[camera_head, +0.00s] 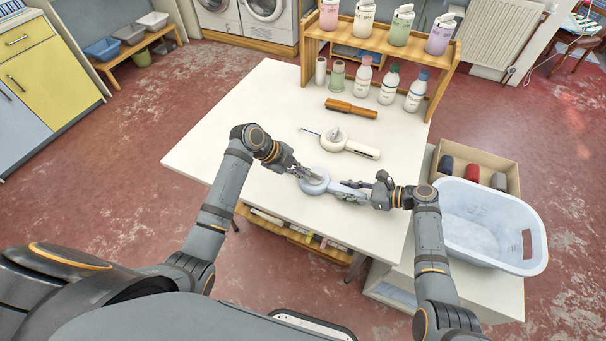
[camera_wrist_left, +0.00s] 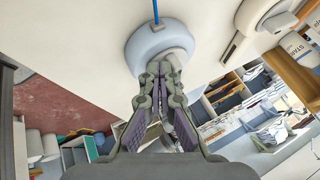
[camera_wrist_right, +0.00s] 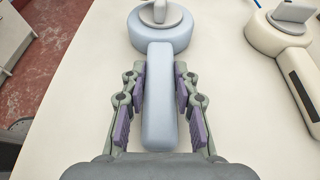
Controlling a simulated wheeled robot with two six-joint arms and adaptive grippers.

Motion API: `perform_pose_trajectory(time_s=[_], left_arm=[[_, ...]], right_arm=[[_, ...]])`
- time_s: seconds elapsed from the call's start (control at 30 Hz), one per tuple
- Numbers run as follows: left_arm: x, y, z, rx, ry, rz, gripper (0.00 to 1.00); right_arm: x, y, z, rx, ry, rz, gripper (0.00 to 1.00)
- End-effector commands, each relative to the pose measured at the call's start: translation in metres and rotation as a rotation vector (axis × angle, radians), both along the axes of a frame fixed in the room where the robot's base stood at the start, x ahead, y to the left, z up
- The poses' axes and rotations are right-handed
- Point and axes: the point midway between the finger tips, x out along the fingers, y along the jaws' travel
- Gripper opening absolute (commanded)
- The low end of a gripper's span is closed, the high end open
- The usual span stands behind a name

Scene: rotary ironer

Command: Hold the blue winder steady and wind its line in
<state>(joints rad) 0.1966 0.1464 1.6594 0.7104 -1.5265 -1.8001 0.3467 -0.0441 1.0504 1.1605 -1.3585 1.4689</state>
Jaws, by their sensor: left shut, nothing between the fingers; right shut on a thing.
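The blue winder (camera_head: 314,183) lies on the white table, with a round drum at the left and a handle reaching right. My right gripper (camera_head: 372,190) is shut on its handle (camera_wrist_right: 159,100), with a finger on each side in the right wrist view. My left gripper (camera_head: 299,172) is shut and empty at the drum's upper left; in the left wrist view its fingertips (camera_wrist_left: 160,72) are at the drum's edge. A grey crank knob (camera_wrist_right: 160,12) tops the drum. A short piece of blue line (camera_wrist_left: 156,10) leaves the drum in the left wrist view.
Bottles (camera_head: 388,85) and a wooden shelf (camera_head: 440,55) stand at the table's back. A pale basket (camera_head: 490,222) is at right. The table's left part is clear.

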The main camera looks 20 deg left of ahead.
Motion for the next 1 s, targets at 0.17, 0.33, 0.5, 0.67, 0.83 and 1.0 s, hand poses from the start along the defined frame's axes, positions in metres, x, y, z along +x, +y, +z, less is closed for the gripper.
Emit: perform_pose_trajectory(time_s=[0.17,0.33,0.5,0.67,0.83,1.0], left_arm=[[0.003,0.002,0.001,0.001,-0.002,-0.059,0.00],[0.006,0.003,0.001,0.000,-0.002,-0.138,0.00],[0.008,0.004,0.001,-0.001,-0.001,-0.197,0.00],[0.010,0.004,0.001,0.000,-0.001,-0.238,0.00],[0.011,0.004,0.001,-0.001,-0.001,-0.267,0.00],[0.012,0.004,0.001,-0.001,-0.003,-0.286,0.00]], right_arm=[[0.000,0.000,0.000,0.000,0.001,0.002,0.00],[-0.001,0.000,0.000,0.001,0.001,0.002,0.00],[-0.001,0.000,0.000,0.001,0.001,0.002,0.00],[-0.001,0.000,0.000,0.001,0.001,0.002,0.00],[-0.001,0.000,0.000,0.001,0.001,0.002,0.00],[-0.001,0.000,0.000,0.001,0.001,0.003,0.00]])
